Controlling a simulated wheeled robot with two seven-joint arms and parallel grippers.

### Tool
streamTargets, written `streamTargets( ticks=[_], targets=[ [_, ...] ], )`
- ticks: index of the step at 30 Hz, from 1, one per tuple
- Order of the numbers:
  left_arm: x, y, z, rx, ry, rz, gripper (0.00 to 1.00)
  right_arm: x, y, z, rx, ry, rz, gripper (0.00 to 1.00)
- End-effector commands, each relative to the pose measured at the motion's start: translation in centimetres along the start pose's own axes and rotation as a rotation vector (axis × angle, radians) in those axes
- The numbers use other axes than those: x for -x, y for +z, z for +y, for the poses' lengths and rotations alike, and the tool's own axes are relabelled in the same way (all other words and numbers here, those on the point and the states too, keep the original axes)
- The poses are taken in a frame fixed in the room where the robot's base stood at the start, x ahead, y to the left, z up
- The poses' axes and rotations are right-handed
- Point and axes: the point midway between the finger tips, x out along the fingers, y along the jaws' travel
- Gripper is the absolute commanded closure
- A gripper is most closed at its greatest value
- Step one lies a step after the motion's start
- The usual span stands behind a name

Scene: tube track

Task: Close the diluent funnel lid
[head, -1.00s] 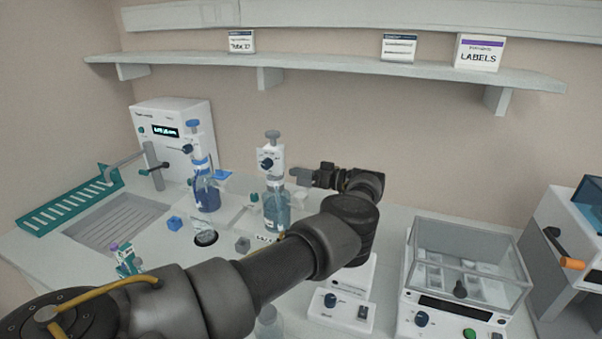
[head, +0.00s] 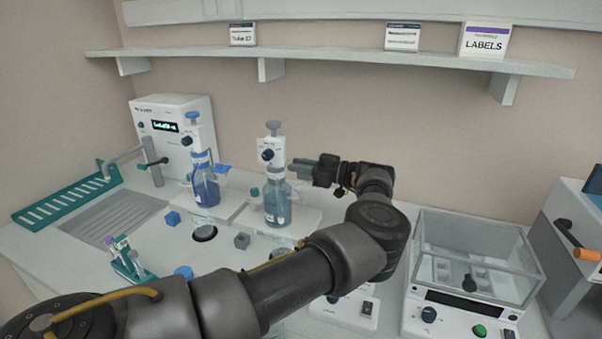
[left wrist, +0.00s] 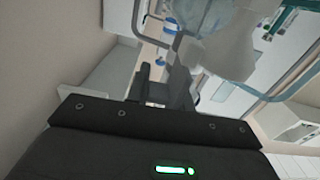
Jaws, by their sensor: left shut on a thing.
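A bottle of teal liquid (head: 276,205) stands upright on the bench with a white dispenser head (head: 271,150) on top. My left gripper (head: 300,168) comes in from the right, with its fingertips at the bottle's neck, just below the dispenser head. It is shut on a small part there, which the fingers hide. In the left wrist view the fingers (left wrist: 181,88) reach toward a pale, blurred shape (left wrist: 225,45), probably the dispenser. I cannot pick out a funnel lid for certain. My right gripper is not in view.
A blue-liquid bottle (head: 206,188) with its own dispenser stands to the left. A glass piece (head: 204,232), a grey block (head: 241,240) and a blue block (head: 173,218) are in front. A clear-lidded machine (head: 470,265) stands at right. A shelf (head: 330,64) runs above.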

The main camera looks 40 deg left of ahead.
Motion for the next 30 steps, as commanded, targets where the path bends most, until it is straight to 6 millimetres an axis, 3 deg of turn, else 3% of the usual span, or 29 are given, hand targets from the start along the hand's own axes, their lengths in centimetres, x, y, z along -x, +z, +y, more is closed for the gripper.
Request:
streamTargets(
  ticks=[9, 27, 28, 30],
  targets=[
    [0.0, -0.3, -0.5, 0.161, 0.003, 0.001, 1.0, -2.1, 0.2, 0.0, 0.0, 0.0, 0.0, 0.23],
    [0.1, -0.6, -0.6, 0.206, 0.004, 0.002, 1.0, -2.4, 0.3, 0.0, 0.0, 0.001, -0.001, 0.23],
    [0.1, -0.6, -0.6, 0.206, 0.004, 0.002, 0.74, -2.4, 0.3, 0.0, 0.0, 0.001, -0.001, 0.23],
    [0.0, -0.6, -0.7, 0.205, 0.004, 0.001, 0.65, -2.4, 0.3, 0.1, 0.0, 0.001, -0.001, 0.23]
  ],
)
